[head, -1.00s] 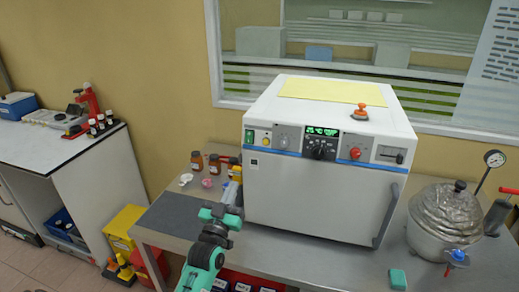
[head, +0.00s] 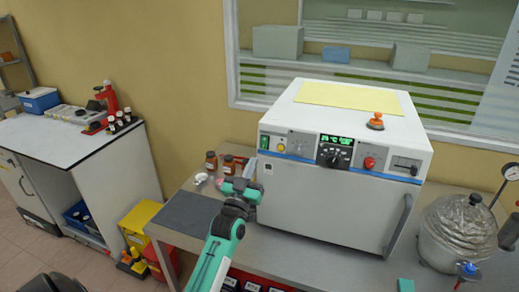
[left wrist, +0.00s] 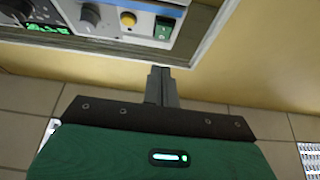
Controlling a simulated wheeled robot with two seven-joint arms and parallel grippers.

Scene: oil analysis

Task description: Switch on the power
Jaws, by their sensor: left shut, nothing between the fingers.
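A white and grey oven-like machine (head: 330,198) stands on the metal bench. Its panel has a green switch (head: 264,142) at the left end, beside a yellow-orange knob (head: 281,147). The display (head: 337,139) is lit green. In the left wrist view the green switch (left wrist: 163,28) and orange knob (left wrist: 128,18) show at the top. My left gripper (head: 247,184) is by the machine's lower left front, below the switch. Its fingers (left wrist: 160,84) are shut and empty, pointing toward the panel edge and apart from the switch. My right gripper is not in view.
Brown bottles (head: 211,161) stand left of the machine, behind a dark mat (head: 188,215). A metal pot (head: 458,230) with a gauge is on the right. An orange-topped item (head: 376,121) and a yellow sheet (head: 345,95) lie on the machine. A side table (head: 60,140) stands left.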

